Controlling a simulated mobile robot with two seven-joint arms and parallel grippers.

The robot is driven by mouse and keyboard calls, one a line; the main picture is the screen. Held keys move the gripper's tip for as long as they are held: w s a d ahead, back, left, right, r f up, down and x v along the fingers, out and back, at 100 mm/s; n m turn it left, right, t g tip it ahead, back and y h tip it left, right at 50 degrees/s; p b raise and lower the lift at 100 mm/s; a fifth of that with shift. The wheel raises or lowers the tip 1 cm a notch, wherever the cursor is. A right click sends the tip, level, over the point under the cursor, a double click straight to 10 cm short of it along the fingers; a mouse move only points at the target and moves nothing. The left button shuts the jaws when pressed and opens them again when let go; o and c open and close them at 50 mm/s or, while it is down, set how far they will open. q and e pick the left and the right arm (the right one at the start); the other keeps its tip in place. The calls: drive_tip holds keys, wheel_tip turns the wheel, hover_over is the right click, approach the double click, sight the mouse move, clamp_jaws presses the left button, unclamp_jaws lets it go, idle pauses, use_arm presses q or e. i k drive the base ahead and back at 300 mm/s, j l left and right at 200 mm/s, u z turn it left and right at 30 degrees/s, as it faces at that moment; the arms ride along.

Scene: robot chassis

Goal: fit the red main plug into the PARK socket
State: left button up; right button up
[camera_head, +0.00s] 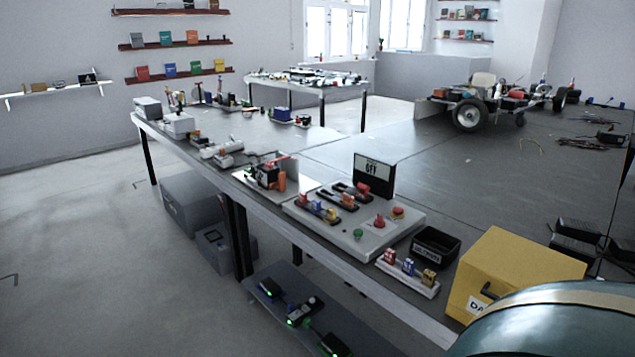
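A white board (345,240) on the long grey table carries two dark strips with coloured parts. A small red piece (363,188) is at the far end of the back strip. Another red piece (379,221) stands near the board's right side. A third red piece (390,257) stands on a separate white strip (422,286) beside blue and yellow ones. I cannot tell which is the main plug. Socket labels are too small to read, so I cannot pick out PARK. A dark-framed display (374,175) behind the board reads OFF. Neither gripper is in view.
A large rounded teal thing (560,325) fills the bottom right corner. A lower shelf (300,315) holds dark devices with green lights. The floor at left is clear.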

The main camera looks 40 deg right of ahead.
sight(378, 173)
drive_tip(key=i+z, duration=0.2)
drive_tip(key=i, duration=0.3)
drive_tip(key=i+j+z, duration=0.15)
drive_tip(key=i, duration=0.35)
drive_tip(key=i+j+z, duration=0.2)
drive_tip(key=i, duration=0.3)
